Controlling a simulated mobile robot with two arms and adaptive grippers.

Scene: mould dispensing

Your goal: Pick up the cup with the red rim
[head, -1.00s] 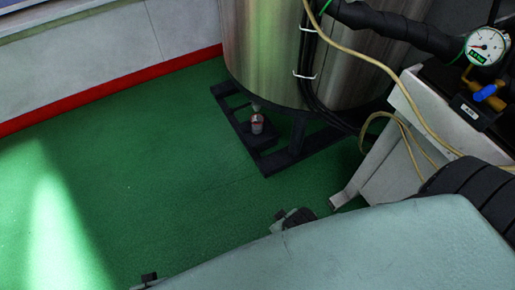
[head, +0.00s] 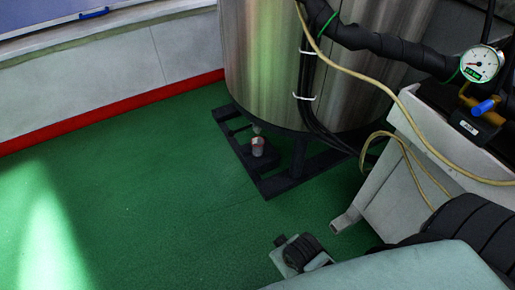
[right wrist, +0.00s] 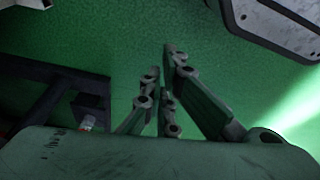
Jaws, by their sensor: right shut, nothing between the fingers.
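The cup with the red rim (head: 258,147) is small and pale in the head view. It stands upright on a small dark platform at the front of the black frame under the steel tank. In the right wrist view the cup (right wrist: 87,123) is at the lower left, partly cut off by my own wrist. My right gripper (right wrist: 162,64) is shut and empty over green floor, to the right of the cup in that view and apart from it. My left gripper is not in view.
The steel tank (head: 275,70) stands on its black frame (head: 278,184) behind the cup. A pale cart (head: 385,188) with a gauge (head: 481,64) and a looping beige hose (head: 366,78) is at the right. The green floor (head: 120,190) left of the frame is clear.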

